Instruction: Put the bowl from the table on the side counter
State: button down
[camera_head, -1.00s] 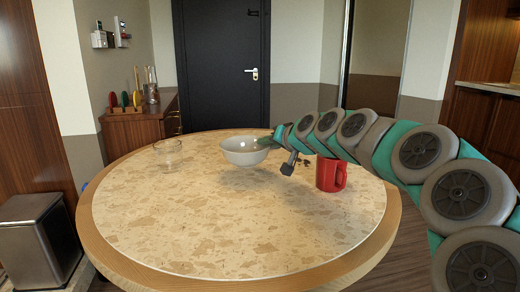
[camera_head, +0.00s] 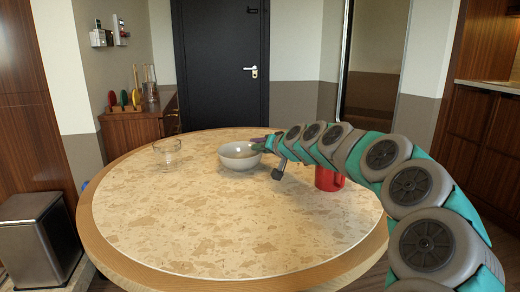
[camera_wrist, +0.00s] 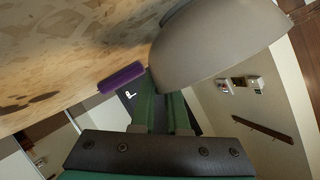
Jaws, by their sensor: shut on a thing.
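The pale grey bowl (camera_head: 238,158) is at the far middle of the round table (camera_head: 200,215), with its open side up. My gripper (camera_head: 264,147) reaches in from the right and is shut on the bowl's right rim. In the wrist view the bowl (camera_wrist: 220,45) fills the upper right, and its edge meets the green fingers of my gripper (camera_wrist: 165,95). I cannot tell whether the bowl's base touches the table. A wooden side cabinet with a counter top (camera_head: 135,118) stands at the back left. Another counter (camera_head: 490,86) shows at the right edge.
A clear glass (camera_head: 167,152) stands left of the bowl. A red mug (camera_head: 326,180) is partly hidden behind my arm. A small purple thing (camera_wrist: 122,78) is close to the bowl. Utensils and a jar (camera_head: 150,85) occupy the cabinet top. A bin (camera_head: 35,240) stands at lower left.

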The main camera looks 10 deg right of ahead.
jog(key=c, duration=0.9)
grip_release()
jog(key=shift+s+d+r, duration=0.1)
